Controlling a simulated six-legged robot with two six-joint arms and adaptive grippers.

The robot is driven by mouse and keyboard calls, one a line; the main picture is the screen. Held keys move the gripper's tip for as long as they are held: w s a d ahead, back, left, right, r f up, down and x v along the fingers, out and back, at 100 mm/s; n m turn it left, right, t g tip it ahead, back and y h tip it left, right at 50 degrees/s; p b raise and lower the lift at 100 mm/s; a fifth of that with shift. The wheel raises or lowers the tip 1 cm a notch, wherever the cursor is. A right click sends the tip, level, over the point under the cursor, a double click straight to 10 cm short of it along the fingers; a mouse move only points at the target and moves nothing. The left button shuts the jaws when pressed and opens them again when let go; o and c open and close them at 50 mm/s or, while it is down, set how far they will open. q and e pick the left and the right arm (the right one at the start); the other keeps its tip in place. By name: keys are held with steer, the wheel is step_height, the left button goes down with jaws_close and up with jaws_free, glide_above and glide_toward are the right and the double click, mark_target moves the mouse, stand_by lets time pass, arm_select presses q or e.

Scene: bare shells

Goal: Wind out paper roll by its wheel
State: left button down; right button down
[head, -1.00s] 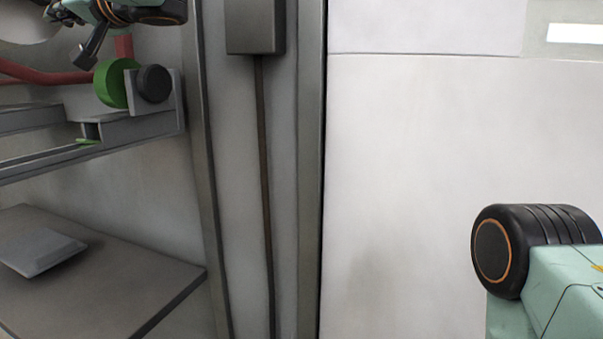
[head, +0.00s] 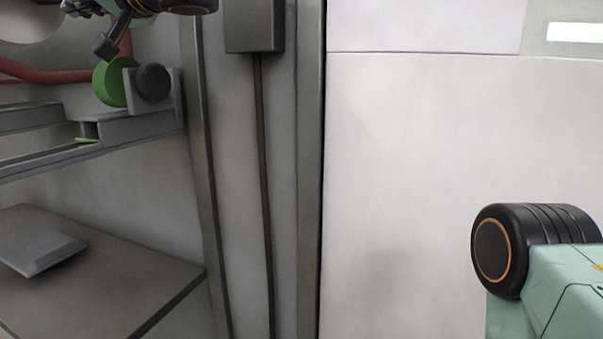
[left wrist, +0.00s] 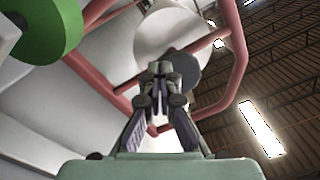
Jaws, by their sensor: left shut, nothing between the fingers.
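The green paper roll (head: 108,83) is mounted upright on a grey bracket at the upper left of the head view. Its dark round wheel (head: 153,83) sits on the bracket's right side. A bit of green shows at the slot (head: 88,141) below the roll. My left gripper (head: 106,46) is shut and empty, above the roll and apart from the wheel; its arm is cut by the top edge. In the left wrist view the gripper (left wrist: 165,95) shows shut, with the green roll (left wrist: 48,22) at the upper left. My right gripper is not in view.
Red pipes (head: 45,76) run behind the roll; in the left wrist view red tubes (left wrist: 238,65) pass behind the gripper. A grey shelf (head: 100,270) with a flat grey plate (head: 38,250) lies below. A grey box (head: 254,25) with a cable is on the post to the right.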

mark_target(51, 12)
arm_select(q)
steer(key=shift+w+a+n+p, duration=0.8)
steer(key=shift+n+p, duration=0.7)
steer(key=shift+n, duration=0.55)
steer(key=shift+w+a+n+p, duration=0.55)
steer(key=shift+a+n+p, duration=0.3)
steer(key=shift+n+p, duration=0.9)
steer(key=shift+w+a+n+p, duration=0.8)
steer(key=shift+n+p, duration=0.4)
steer(key=shift+n, duration=1.1)
steer(key=shift+s+a, duration=0.1)
steer(key=shift+s, duration=0.05)
steer(key=shift+s+r, duration=0.1)
steer(key=shift+r, duration=0.05)
steer(key=shift+r, duration=0.2)
